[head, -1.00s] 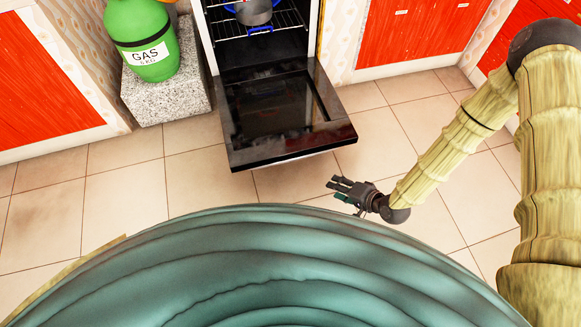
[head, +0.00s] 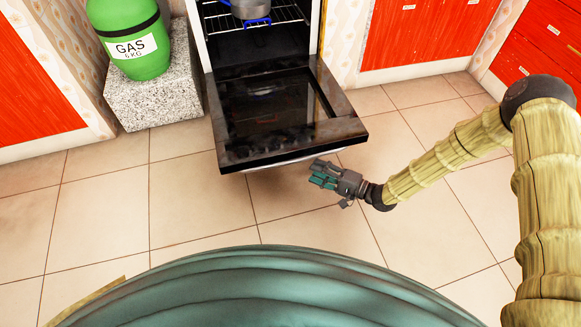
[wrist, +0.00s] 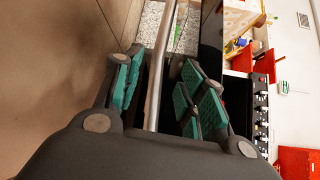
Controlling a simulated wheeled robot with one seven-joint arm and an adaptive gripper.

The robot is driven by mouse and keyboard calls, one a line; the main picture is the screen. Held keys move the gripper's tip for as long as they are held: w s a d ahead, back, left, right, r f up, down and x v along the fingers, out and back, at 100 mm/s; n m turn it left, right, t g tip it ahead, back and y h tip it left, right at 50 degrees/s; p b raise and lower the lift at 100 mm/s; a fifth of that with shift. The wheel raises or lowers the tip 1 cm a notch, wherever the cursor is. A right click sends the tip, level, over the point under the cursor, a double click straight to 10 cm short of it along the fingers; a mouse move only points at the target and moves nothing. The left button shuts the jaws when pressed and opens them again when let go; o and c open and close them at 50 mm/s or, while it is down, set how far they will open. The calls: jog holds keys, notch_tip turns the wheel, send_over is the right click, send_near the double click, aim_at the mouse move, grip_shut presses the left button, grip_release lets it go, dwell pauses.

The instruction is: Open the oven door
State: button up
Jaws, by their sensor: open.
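The oven door (head: 270,112) hangs folded down and open at the front of the oven, its dark glass inner face upward. A silver handle bar (head: 290,160) shows under its front edge. My gripper (head: 318,172) is open and low, by the right part of that front edge. In the wrist view the handle bar (wrist: 157,75) runs between my gripper's spread green-padded fingers (wrist: 160,98), with gaps at the sides. I cannot tell whether any finger touches it. The oven interior (head: 262,45) shows wire racks and a pan (head: 250,8).
A green gas bottle (head: 126,38) stands on a speckled stone block (head: 150,95) left of the oven. Red cabinets (head: 420,35) line the right side, and another red cabinet (head: 35,90) is at the left. The tiled floor (head: 180,205) in front is clear.

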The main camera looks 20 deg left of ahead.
aim_at(290, 161)
jog(key=b+x, duration=0.4)
jog(key=x, duration=0.5)
jog(key=shift+a+f, duration=0.1)
jog(key=shift+a, duration=0.05)
jog(key=shift+x, duration=0.8)
grip_shut()
